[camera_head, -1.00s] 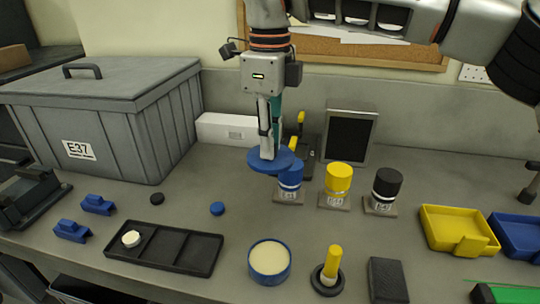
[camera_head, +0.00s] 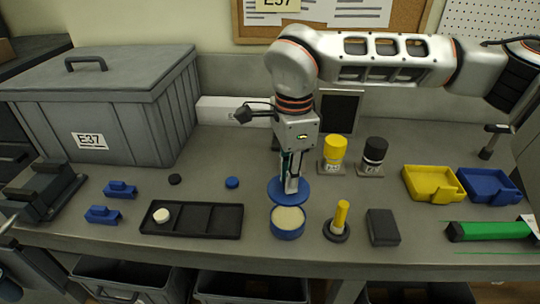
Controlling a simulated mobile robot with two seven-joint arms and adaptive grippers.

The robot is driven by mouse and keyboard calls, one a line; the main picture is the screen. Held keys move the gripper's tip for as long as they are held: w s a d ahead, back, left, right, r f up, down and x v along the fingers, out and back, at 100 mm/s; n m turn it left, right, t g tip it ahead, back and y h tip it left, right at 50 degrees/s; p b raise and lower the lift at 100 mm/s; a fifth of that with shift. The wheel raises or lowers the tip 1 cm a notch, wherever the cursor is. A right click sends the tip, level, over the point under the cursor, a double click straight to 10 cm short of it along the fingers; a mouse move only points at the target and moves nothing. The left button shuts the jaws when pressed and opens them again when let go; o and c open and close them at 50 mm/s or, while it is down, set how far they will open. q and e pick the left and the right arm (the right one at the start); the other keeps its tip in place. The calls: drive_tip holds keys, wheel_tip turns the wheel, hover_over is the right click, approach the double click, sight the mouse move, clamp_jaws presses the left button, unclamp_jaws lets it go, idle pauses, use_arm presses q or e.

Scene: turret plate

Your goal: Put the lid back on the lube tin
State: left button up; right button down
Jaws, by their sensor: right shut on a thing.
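The lube tin (camera_head: 287,223) is a round, blue, open tin with pale cream contents, standing near the front middle of the bench. The lid (camera_head: 276,195) is a flat blue disc. My right gripper (camera_head: 291,188) points down and is shut on the lid, holding it roughly level. In the picture the lid lies just behind the tin, its near edge close to the tin's far rim. How high it is above the bench is hard to tell. My left gripper is not in view.
A yellow-handled brush (camera_head: 341,217) and a dark block (camera_head: 382,227) stand right of the tin. A black compartment tray (camera_head: 222,220) lies to its left. Yellow-capped (camera_head: 333,150) and black-capped (camera_head: 375,153) bottles stand behind. A grey crate (camera_head: 125,125) fills the back left.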

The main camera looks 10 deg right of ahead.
drive_tip(key=shift+s+f, duration=0.4)
drive_tip(key=shift+s, duration=0.1)
drive_tip(key=shift+f+b, duration=0.35)
drive_tip(key=shift+f, duration=0.3)
drive_tip(key=shift+f+b, duration=0.45)
drive_tip(key=shift+f, duration=0.6)
wheel_tip(320, 180, down, 2)
drive_tip(key=shift+f+b, duration=0.1)
drive_tip(key=shift+b, duration=0.85)
drive_tip(key=shift+f, duration=0.3)
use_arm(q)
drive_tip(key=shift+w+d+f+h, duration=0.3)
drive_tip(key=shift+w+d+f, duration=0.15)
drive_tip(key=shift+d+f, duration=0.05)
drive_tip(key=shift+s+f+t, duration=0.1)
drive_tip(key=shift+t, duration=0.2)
